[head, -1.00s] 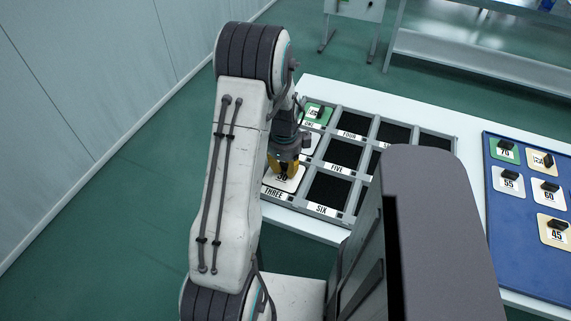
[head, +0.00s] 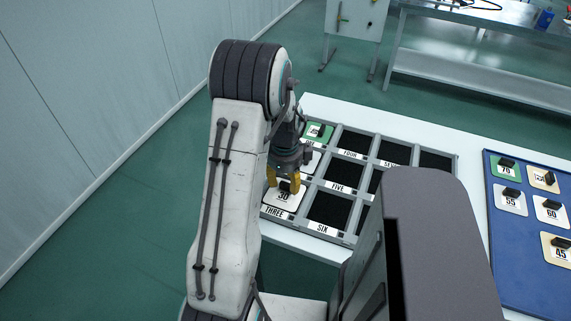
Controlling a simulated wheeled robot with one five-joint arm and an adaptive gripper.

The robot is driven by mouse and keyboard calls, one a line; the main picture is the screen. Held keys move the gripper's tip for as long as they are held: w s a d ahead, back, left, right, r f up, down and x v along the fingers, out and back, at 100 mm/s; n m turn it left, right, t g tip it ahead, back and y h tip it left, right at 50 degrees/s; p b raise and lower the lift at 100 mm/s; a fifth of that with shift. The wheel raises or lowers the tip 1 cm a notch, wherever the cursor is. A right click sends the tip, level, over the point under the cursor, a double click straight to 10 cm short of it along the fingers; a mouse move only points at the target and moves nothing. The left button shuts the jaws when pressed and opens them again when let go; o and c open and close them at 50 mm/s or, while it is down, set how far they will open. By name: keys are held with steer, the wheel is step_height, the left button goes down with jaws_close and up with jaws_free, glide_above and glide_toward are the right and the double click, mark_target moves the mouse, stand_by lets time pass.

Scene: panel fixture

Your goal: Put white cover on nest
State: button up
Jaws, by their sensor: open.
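A white cover marked 30 (head: 283,200) lies in the nest labelled THREE at the near left of the grey panel fixture (head: 331,184). It seems to lie flat in the nest. My gripper (head: 283,182) is above it with its yellow fingers open, around or just over the cover's black handle. The fingers partly hide the handle, and I cannot tell whether they touch it. A green cover (head: 319,131) lies in the far left nest. Another light cover (head: 314,158) shows partly behind my gripper in the nest between them.
The nests labelled FOUR (head: 352,141), FIVE (head: 342,168) and SIX (head: 329,208) are empty and dark. A blue board (head: 510,255) at the right holds several covers with black handles. A metal table (head: 470,65) stands behind.

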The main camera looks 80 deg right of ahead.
mark_target(285, 193)
step_height(285, 193, up, 9)
steer(key=b, duration=0.3)
steer(key=shift+w+a+r, duration=0.15)
steer(key=shift+a+r, duration=0.05)
steer(key=shift+a, duration=0.1)
steer(key=w+a+r+n+t, duration=0.1)
steer(key=w+a+r+n, duration=0.2)
steer(key=w+a+n, duration=0.7)
steer(key=w+a+r+n, duration=0.3)
steer(key=w+a+n, duration=0.55)
steer(key=w, duration=0.45)
steer(key=s+a+f+n+t, duration=0.1)
steer(key=s+a+n+t, duration=0.1)
steer(key=a+n, duration=1.8)
steer(key=shift+a+y, duration=0.4)
steer(key=shift+a, duration=0.45)
